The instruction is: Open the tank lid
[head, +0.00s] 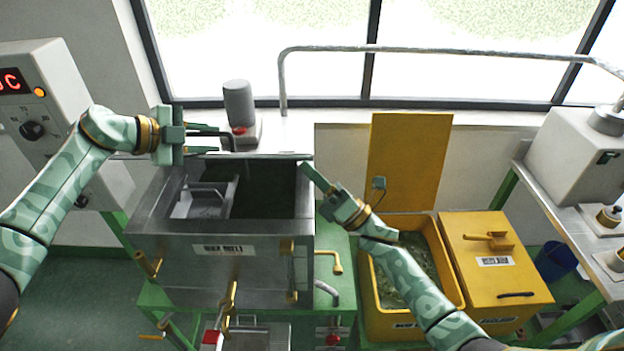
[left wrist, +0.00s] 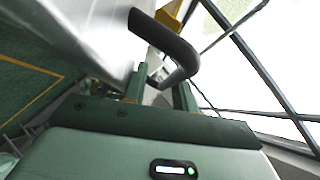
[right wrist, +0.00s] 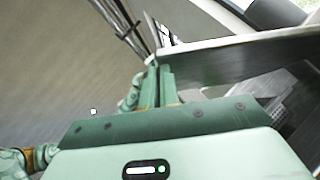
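The grey metal tank (head: 222,262) stands at centre-left in the head view, its top open onto a dark interior. Its lid (head: 265,156) stands raised at the back, seen nearly edge-on; it is the large grey panel (left wrist: 85,35) in the left wrist view. The dark bent lid handle (left wrist: 172,45) is close to my left gripper (left wrist: 160,96). Those fingers are apart, with the handle's end near or between them; contact is unclear. My right gripper (head: 310,172) is by the lid's right end; its fingers (right wrist: 158,88) look shut together beside a grey metal plate (right wrist: 235,62).
A metal basket (head: 205,198) sits inside the tank. To the right are a yellow bin (head: 385,318) with its flap up and a closed yellow box (head: 490,265). A control box with red digits (head: 40,90) stands left. A grey cylinder (head: 238,103) stands behind the tank.

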